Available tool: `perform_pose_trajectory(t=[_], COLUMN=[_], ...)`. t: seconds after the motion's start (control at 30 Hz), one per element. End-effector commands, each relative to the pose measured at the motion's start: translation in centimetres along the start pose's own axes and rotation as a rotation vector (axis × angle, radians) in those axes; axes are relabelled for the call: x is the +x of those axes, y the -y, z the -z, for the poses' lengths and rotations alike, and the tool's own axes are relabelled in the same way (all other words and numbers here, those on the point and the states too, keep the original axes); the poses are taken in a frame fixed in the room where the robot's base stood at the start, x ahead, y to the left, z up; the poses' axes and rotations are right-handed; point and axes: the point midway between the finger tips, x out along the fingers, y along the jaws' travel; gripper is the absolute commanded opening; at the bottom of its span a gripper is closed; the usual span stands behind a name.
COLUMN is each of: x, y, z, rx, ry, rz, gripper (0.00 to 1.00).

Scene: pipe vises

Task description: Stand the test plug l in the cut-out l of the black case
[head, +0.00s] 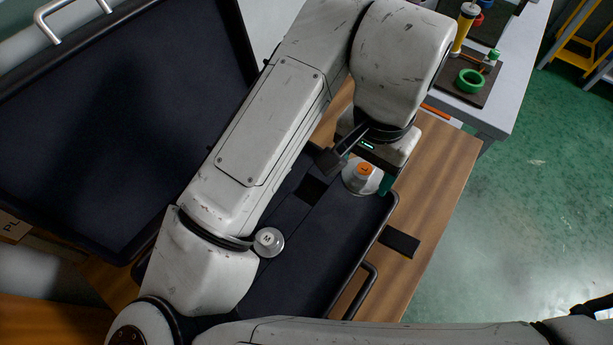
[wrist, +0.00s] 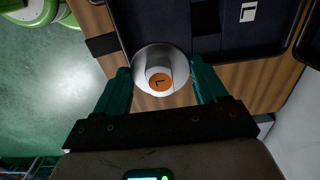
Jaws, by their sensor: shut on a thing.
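The test plug l (head: 361,177) is a grey metal plug with an orange top marked L. It also shows in the wrist view (wrist: 143,60), seen from above. My gripper (wrist: 162,74) is shut on it, with a teal finger on each side. In the wrist view the plug overlaps the near edge of the black case (head: 310,262); its foot is hidden, so I cannot tell its height. A white label with an L (wrist: 248,12) lies in the case at the top right of the wrist view. The cut-out l itself is not clearly visible.
Another grey plug, marked M (head: 268,241), stands in the case beside my arm. The open lid (head: 130,120) rises at the left. The wooden table (head: 437,185) has a dark flat strip (head: 400,241). A bench with a green ring (head: 470,80) stands at the back right.

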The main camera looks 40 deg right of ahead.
Motion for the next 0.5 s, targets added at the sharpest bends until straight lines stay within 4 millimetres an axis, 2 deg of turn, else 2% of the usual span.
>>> perform_pose_trajectory(t=[0.03, 0.2, 0.4, 0.5], x=[0.3, 2.4, 5.5, 6.4], y=[1.2, 4.7, 7.1, 7.8], z=[-0.3, -1.1, -1.6, -1.6], rx=[-0.008, -0.005, -0.002, 0.0], ry=[0.003, 0.003, 0.002, 0.0], rz=[-0.002, -0.003, -0.002, -0.002], gripper=[0.28, 0.28, 0.28, 0.28])
